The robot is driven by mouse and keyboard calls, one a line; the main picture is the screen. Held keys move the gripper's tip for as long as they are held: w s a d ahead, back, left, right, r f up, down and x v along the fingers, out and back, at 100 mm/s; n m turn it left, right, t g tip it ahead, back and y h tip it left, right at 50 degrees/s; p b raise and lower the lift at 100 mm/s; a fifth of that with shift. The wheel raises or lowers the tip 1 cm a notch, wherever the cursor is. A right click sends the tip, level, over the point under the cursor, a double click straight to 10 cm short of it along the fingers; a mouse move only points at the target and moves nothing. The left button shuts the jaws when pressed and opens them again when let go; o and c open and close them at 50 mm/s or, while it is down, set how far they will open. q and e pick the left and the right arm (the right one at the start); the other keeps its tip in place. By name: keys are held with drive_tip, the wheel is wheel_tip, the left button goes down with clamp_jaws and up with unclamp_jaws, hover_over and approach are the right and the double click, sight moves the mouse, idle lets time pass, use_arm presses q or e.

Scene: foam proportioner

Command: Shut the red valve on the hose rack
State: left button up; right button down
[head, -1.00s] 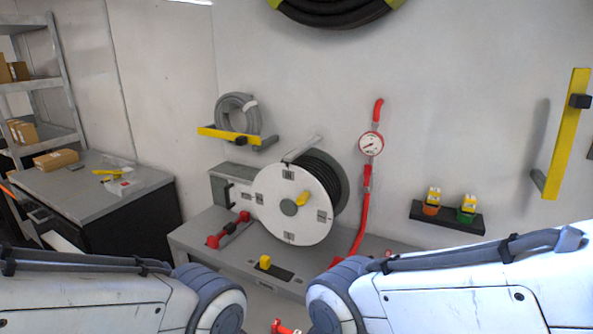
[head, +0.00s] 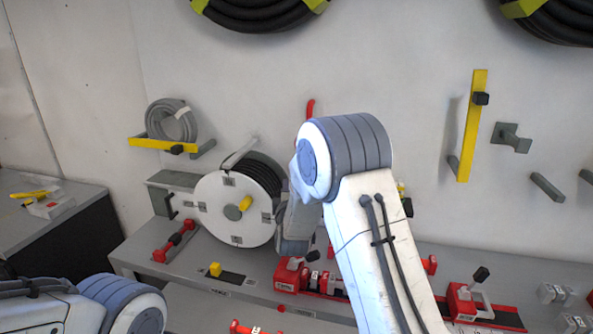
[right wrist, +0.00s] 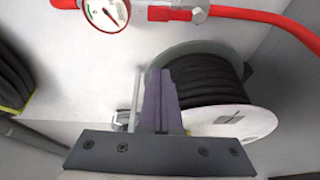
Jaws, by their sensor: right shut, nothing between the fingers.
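A red hose line with a round white gauge (right wrist: 106,10) runs along the top of the right wrist view. A red valve-like fitting (right wrist: 178,14) sits on that line beside the gauge; its handle position is unclear. In the head view only the red hose's upper end (head: 310,108) shows; my right arm hides the gauge and fitting. My right gripper (right wrist: 160,90) is shut and empty, apart from the red line, with the hose reel (right wrist: 212,95) behind it. The reel (head: 235,208) stands left of my right arm in the head view. My left gripper is out of view.
The grey bench (head: 135,250) carries a red-handled tool (head: 175,240), a yellow knob (head: 215,269) and red parts (head: 315,278). A yellow bracket with a grey hose coil (head: 170,122) hangs on the wall.

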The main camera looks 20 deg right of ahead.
drive_tip(key=w+d+p, duration=0.6)
drive_tip(key=w, duration=0.1)
drive_tip(key=shift+w+d+r, duration=0.15)
drive_tip(key=shift+w+r, duration=0.05)
drive_tip(key=shift+w, duration=0.05)
idle(0.5)
